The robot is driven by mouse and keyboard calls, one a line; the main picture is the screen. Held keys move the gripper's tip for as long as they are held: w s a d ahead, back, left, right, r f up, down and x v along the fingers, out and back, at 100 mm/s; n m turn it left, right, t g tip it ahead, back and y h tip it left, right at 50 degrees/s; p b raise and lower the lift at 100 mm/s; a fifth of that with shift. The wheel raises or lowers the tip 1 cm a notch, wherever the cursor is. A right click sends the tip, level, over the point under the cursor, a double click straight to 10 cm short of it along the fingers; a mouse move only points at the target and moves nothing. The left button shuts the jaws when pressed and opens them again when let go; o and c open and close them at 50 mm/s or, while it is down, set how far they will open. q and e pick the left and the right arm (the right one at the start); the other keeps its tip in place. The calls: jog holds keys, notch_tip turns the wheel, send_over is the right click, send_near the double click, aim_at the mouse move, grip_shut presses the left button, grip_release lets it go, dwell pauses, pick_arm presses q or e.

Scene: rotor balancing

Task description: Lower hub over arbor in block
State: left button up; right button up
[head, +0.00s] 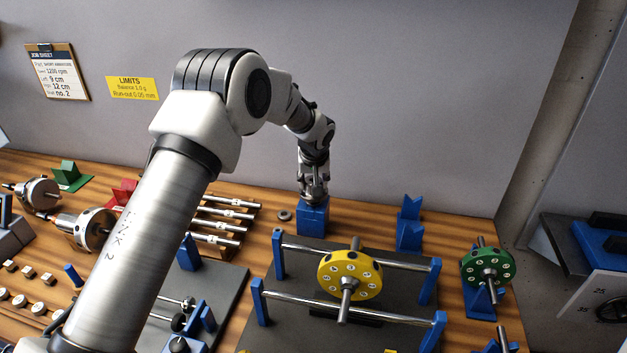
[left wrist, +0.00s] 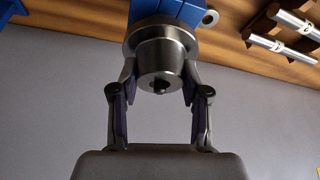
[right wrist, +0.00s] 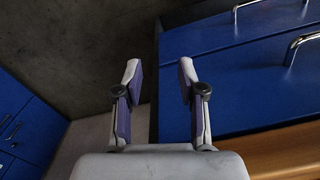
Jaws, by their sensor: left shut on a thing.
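A steel hub (left wrist: 160,58), with a wide flange and a narrower body, is held between the fingers of my left gripper (left wrist: 157,85). Its flange faces the blue block (left wrist: 180,9), close to it or touching; I cannot tell which. A dark spot shows at the hub's near end; I cannot tell whether it is the arbor's tip or the bore. In the head view my left gripper (head: 313,190) points down at the top of the blue block (head: 313,217), hiding most of the hub. My right gripper (right wrist: 160,72) is open and empty.
A small ring (head: 285,215) lies left of the block. A rack of labelled rods (head: 222,224) stands further left. Blue drawers (right wrist: 240,70) are near my right gripper.

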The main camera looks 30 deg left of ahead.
pick_arm(q)
jog(key=shift+f+b, duration=0.55)
jog(key=shift+f, duration=0.3)
jog(key=o, duration=1.2)
jog(key=shift+o, duration=0.8)
jog(key=shift+f, duration=0.1)
jog(key=shift+c, duration=0.4)
notch_tip(320, 180, up, 10)
jog(key=p, duration=0.6)
jog(key=shift+p, duration=0.4)
jog(key=shift+s, duration=0.1)
